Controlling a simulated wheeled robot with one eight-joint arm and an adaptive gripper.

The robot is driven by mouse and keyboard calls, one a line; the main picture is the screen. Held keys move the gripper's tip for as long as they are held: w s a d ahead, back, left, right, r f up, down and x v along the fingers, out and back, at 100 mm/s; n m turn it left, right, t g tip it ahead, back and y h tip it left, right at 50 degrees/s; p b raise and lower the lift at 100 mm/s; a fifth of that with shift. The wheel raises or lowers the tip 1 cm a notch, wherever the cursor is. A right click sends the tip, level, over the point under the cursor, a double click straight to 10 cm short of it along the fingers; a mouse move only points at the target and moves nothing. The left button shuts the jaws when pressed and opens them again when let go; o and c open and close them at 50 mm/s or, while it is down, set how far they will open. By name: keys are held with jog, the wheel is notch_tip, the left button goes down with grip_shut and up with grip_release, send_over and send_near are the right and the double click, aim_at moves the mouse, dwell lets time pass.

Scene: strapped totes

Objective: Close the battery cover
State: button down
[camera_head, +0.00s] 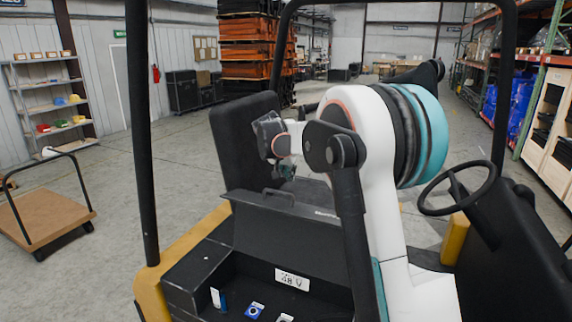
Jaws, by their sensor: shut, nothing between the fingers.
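The battery cover (285,232) is a dark panel with a handle (278,194) near its top edge. It stands raised behind the open battery compartment (190,276) of a yellow and black vehicle. Inside the compartment a white "48 V" label (292,279), a blue item (219,299) and a blue-and-white part (254,310) show. My gripper (287,173) is small in view, above and behind the cover's top edge, beside the black seat back. It looks shut and empty, and apart from the handle. My arm hides the cover's right side.
The vehicle's black roof posts (142,130) frame the view, with a steering wheel (458,189) at right. The black seat back (247,140) is left of my gripper. A flat cart (45,212) stands at far left. Open floor lies between cart and vehicle.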

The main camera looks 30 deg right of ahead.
aim_at(287, 202)
jog(key=shift+s+a+f+p, duration=0.3)
jog(key=shift+a+f, duration=0.1)
jog(key=shift+f, duration=0.2)
jog(key=shift+s+a+f+p, duration=0.25)
jog(key=shift+s+a+f, duration=0.1)
jog(key=shift+f, duration=0.25)
jog(key=shift+s+a, duration=0.2)
jog(key=shift+a, duration=0.05)
jog(key=shift+f, duration=0.25)
jog(key=shift+a, duration=0.1)
